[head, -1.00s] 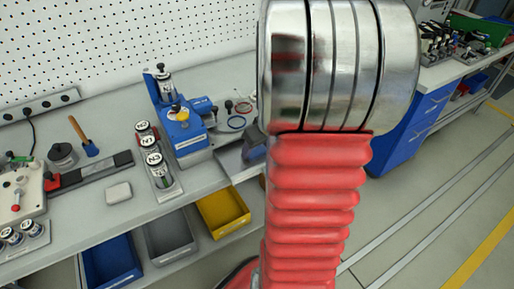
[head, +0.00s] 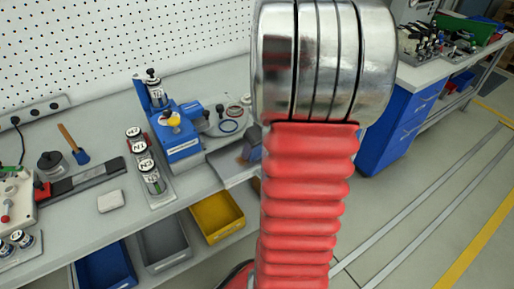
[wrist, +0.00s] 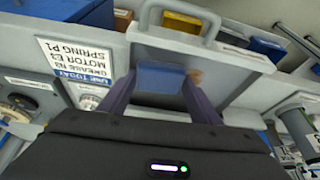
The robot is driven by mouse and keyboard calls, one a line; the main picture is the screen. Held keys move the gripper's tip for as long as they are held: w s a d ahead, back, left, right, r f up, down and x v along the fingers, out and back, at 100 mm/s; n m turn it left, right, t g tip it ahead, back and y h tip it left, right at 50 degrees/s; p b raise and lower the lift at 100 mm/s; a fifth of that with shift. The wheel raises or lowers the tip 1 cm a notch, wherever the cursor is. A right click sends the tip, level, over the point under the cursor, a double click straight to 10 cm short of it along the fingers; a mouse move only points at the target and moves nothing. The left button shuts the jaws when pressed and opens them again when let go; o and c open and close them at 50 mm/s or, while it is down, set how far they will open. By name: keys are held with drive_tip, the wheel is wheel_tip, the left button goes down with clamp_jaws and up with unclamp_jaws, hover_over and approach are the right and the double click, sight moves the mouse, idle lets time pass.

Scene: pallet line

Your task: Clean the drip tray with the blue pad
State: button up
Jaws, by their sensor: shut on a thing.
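The drip tray (head: 228,172) is a shallow grey tray at the bench's front edge, left of my arm in the head view. A brown smear shows on it. In the wrist view its front wall and handle (wrist: 198,55) are at the top, and a brown patch (wrist: 195,77) lies just right of the pad. The blue pad (wrist: 160,80) is between the fingers of my gripper (wrist: 158,92), which is shut on it, over the tray's floor. Whether the pad touches the floor is hard to tell. In the head view my arm hides much of the gripper.
A blue pump-like unit (head: 178,140) stands behind and left of the tray, with a rack of labelled canisters (head: 148,170) beside it. A white block (head: 110,201) and a blue-ended brush (head: 80,156) lie further left. A yellow bin (head: 218,213) sits below the bench.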

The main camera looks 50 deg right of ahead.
drive_tip(key=shift+s+d+r, duration=0.1)
drive_tip(key=shift+d, duration=0.35)
drive_tip(key=shift+w+a+r, duration=0.1)
drive_tip(key=shift+w+a, duration=0.15)
drive_tip(key=shift+a, duration=0.7)
drive_tip(key=shift+w+a, duration=0.25)
drive_tip(key=shift+a, duration=0.65)
drive_tip(key=shift+a, duration=0.1)
drive_tip(key=shift+w+a+f, duration=0.1)
drive_tip(key=shift+w+a, duration=0.2)
drive_tip(key=shift+a, duration=0.6)
drive_tip(key=shift+w+a+f, duration=0.1)
drive_tip(key=shift+w+a, duration=0.15)
drive_tip(key=shift+a, duration=0.65)
drive_tip(key=shift+r, duration=3)
drive_tip(key=shift+r, duration=0.15)
